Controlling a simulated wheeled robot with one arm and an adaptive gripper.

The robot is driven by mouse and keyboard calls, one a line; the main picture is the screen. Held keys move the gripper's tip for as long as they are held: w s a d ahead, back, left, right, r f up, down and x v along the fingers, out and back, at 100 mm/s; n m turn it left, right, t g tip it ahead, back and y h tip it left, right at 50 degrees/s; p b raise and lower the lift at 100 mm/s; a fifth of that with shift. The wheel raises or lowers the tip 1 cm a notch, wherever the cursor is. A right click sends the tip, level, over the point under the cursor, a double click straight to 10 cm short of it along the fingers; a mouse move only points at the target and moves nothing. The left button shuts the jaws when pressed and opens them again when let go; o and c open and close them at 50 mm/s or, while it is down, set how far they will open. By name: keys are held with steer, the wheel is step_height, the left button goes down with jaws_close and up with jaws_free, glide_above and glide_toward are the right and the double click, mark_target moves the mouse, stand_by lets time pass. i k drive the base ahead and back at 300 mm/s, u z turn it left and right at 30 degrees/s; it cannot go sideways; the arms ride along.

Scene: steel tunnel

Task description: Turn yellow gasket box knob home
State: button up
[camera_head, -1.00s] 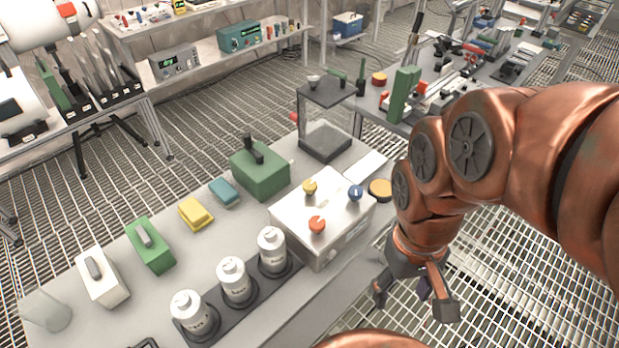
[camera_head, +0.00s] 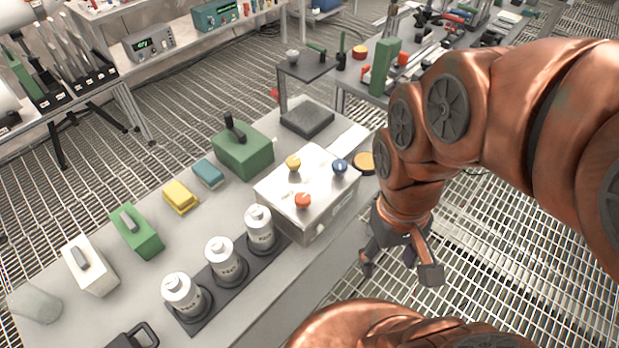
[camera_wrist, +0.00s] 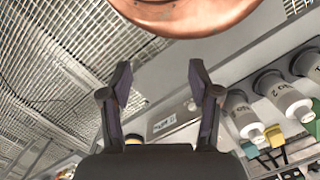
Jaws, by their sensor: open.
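A pale metal box (camera_head: 262,188) with three knobs on top stands at the bench's right end in the head view. Its yellow knob (camera_head: 293,162) is at the back left of the top, the orange-red knob (camera_head: 303,200) at the front, and the blue knob (camera_head: 339,166) at the right. The yellow knob's exact angle is too small to tell. My gripper (camera_head: 400,270) hangs to the right of the box, past the bench edge, apart from the knobs. In the wrist view my gripper (camera_wrist: 160,70) is open with nothing between its fingers. I cannot make out the yellow knob there.
White bottles (camera_head: 220,260) stand in a dark rack left of the box. A green box (camera_head: 243,155) with a dark handle and a dark plate (camera_head: 307,122) are behind it. A round yellow-topped item (camera_head: 364,162) sits beside its right side. Open grating floor (camera_head: 490,250) lies to the right.

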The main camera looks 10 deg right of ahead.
mark_target(293, 164)
steer(key=u, duration=1.35)
steer(key=k, duration=0.45)
